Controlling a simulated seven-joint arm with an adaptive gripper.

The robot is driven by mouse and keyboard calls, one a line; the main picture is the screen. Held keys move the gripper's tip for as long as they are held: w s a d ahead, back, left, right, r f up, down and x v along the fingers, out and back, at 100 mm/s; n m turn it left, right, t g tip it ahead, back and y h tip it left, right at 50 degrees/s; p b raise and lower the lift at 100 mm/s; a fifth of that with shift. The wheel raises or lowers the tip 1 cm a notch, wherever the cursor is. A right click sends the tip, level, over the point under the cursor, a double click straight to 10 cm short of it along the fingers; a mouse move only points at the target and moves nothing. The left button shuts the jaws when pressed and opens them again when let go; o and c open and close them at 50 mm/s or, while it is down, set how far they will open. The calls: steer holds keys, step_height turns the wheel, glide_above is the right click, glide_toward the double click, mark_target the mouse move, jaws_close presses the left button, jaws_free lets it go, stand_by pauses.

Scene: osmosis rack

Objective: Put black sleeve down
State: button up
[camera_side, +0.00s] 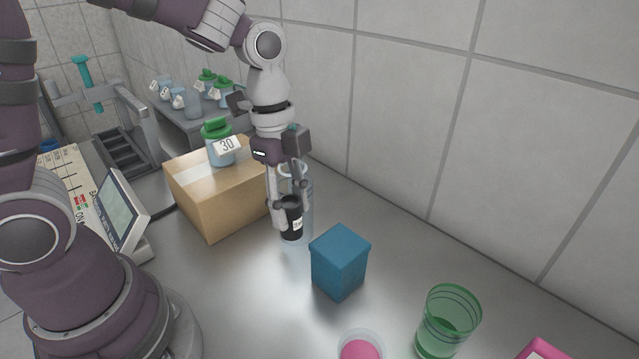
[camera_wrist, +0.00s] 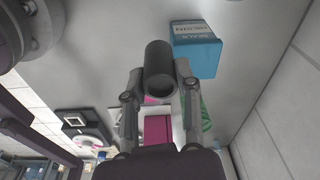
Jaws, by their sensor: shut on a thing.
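The black sleeve (camera_side: 291,219) is a short dark cylinder with a small white label, upright in the side view. My gripper (camera_side: 284,212) points down and is shut on it, one finger on each side. In the wrist view the sleeve (camera_wrist: 159,70) sits between the two fingertips of my gripper (camera_wrist: 158,84), its open round end facing the camera. In the side view the sleeve is at or just above the grey bench top (camera_side: 265,300); I cannot tell whether it touches. A clear glass-like vessel (camera_side: 306,190) stands right behind the gripper and is partly hidden.
A blue box (camera_side: 339,262) stands close to the right of the sleeve. A cardboard box (camera_side: 215,200) with a green-capped bottle (camera_side: 219,145) is to the left. A green cup (camera_side: 447,320) and a clear cup with pink contents (camera_side: 360,346) are at the front. Bare bench lies in front.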

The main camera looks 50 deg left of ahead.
mark_target(295, 201)
step_height(295, 201, up, 6)
steer(key=shift+f, duration=0.1)
steer(key=shift+w+r, duration=0.15)
steer(key=shift+r, duration=0.2)
steer(key=w+a+n+t+y, duration=0.1)
steer(key=w+a+n, duration=0.55)
steer(key=n, duration=0.95)
steer(key=a+f+n, duration=0.1)
steer(key=a+n, duration=0.1)
steer(key=a, duration=0.6)
steer(key=s+a+f+n+y, duration=0.1)
steer(key=a+n, duration=0.1)
steer(key=a, duration=0.6)
steer(key=a+f+n, duration=0.2)
steer(key=a+n, duration=0.1)
steer(key=a, duration=0.5)
steer(key=shift+s, duration=0.3)
steer(key=s+a+f+n, duration=0.3)
steer(key=s+a+n, duration=0.1)
steer(key=s+a, duration=0.55)
steer(key=shift+y, duration=0.3)
steer(key=f, duration=1)
steer(key=shift+s+f, duration=0.25)
steer(key=shift+s, duration=0.1)
steer(key=shift+f, duration=0.15)
